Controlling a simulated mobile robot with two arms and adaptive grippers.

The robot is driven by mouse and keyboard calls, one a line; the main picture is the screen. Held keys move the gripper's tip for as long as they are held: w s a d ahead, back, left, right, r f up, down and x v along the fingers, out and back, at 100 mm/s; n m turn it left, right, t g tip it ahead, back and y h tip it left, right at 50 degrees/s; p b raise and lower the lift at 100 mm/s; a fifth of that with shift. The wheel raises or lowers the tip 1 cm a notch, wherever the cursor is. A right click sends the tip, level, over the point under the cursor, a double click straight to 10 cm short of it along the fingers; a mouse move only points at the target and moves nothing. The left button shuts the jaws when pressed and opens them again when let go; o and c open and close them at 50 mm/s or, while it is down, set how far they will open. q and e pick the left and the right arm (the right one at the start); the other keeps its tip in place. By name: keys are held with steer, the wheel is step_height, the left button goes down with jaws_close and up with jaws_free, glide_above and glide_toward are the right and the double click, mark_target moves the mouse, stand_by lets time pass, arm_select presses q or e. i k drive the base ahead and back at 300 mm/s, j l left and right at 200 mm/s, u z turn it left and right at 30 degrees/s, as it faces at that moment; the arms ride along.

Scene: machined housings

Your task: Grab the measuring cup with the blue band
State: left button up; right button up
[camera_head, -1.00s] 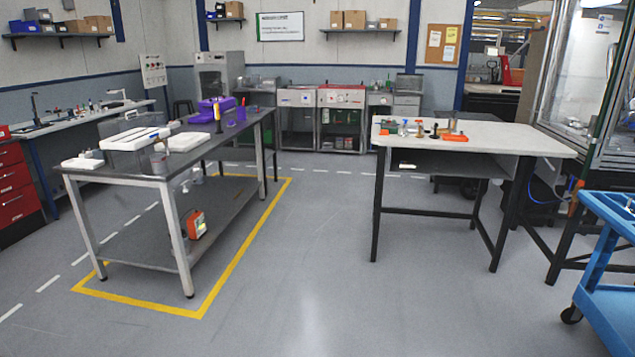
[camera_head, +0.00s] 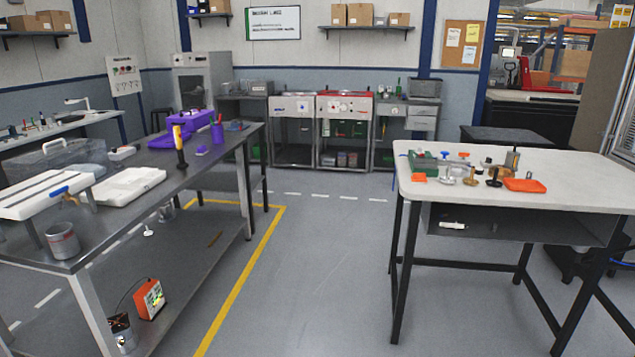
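I cannot clearly make out a measuring cup with a blue band. A grey cylindrical cup (camera_head: 63,242) stands upright at the near corner of the dark-topped table on the left; no blue band can be made out on it. Neither of my grippers is in view.
The dark-topped table (camera_head: 207,163) fills the left, with a yellow floor line (camera_head: 243,284) beside it. The white-topped table (camera_head: 575,178) stands right. The grey floor (camera_head: 320,280) between them is clear. Counters with red and white panels (camera_head: 344,106) line the back wall.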

mark_target(343, 157)
steer(key=i, duration=7.15)
